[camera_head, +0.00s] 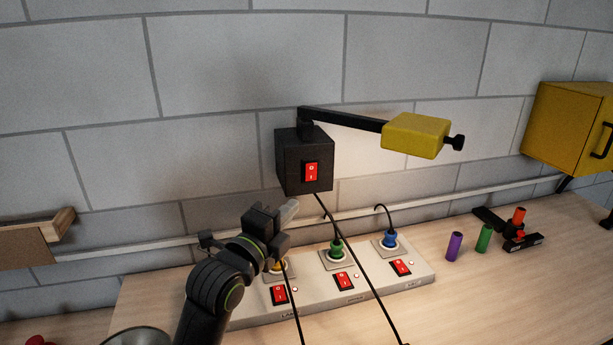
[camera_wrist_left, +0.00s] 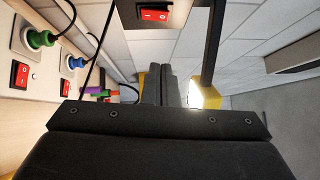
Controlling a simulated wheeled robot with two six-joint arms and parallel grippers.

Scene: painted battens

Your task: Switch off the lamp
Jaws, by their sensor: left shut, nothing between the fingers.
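The lamp has a black wall box (camera_head: 304,160), a black arm and a yellow head (camera_head: 415,136). The wall behind the head is bright, and the head's underside glows in the left wrist view (camera_wrist_left: 211,97). A red rocker switch (camera_head: 311,172) sits on the box's front; it also shows in the left wrist view (camera_wrist_left: 155,15). My left gripper (camera_head: 288,212) is below and slightly left of the box, apart from it. Its fingers (camera_wrist_left: 160,88) are shut and empty. My right gripper is not in view.
A white power strip (camera_head: 357,293) on the bench holds yellow, green (camera_head: 337,249) and blue (camera_head: 390,240) plugs with red switches. A black cable hangs from the lamp box across the strip. Purple (camera_head: 454,246) and green (camera_head: 484,238) cylinders stand right. A yellow cabinet (camera_head: 566,128) hangs far right.

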